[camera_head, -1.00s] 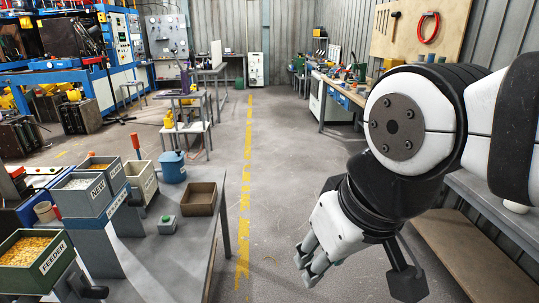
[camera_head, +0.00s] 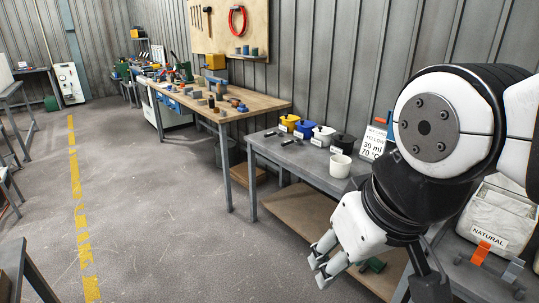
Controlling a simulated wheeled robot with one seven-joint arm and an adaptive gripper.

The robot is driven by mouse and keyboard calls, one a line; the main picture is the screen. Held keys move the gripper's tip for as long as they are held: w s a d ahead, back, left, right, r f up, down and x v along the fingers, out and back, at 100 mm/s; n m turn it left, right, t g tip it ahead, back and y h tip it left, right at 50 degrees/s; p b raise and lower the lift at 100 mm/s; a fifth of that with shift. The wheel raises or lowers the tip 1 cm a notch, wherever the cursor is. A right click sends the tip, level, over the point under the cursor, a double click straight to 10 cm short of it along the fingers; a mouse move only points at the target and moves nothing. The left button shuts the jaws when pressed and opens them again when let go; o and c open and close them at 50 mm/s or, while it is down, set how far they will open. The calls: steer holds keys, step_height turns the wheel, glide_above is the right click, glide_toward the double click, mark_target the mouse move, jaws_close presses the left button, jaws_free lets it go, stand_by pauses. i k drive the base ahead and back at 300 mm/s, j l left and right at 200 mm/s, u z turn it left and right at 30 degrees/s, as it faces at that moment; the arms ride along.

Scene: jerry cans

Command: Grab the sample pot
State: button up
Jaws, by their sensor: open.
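A white open pot (camera_head: 340,166) stands upright near the front edge of a grey side table (camera_head: 300,161); it may be the sample pot. Behind it stand small labelled pots: yellow (camera_head: 290,123), blue (camera_head: 305,129), white (camera_head: 322,136) and black (camera_head: 343,144). My gripper (camera_head: 317,268) is open and empty. In the picture it is below the white pot, in front of the grey table and apart from it. Nothing hides the white pot.
A sign (camera_head: 375,144) stands at the back of the grey table. A bin labelled NATURAL (camera_head: 495,222) is at the right. A wooden workbench (camera_head: 232,104) with small parts is further back. The floor left of the tables is clear.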

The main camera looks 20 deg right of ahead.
mark_target(339, 165)
steer(key=z, duration=0.8)
steer(key=i+j+z, duration=0.15)
steer(key=i+j, duration=0.35)
steer(key=i, duration=0.2)
steer(key=i+j+z, duration=0.2)
steer(key=i+j, duration=0.35)
steer(key=i, duration=0.1)
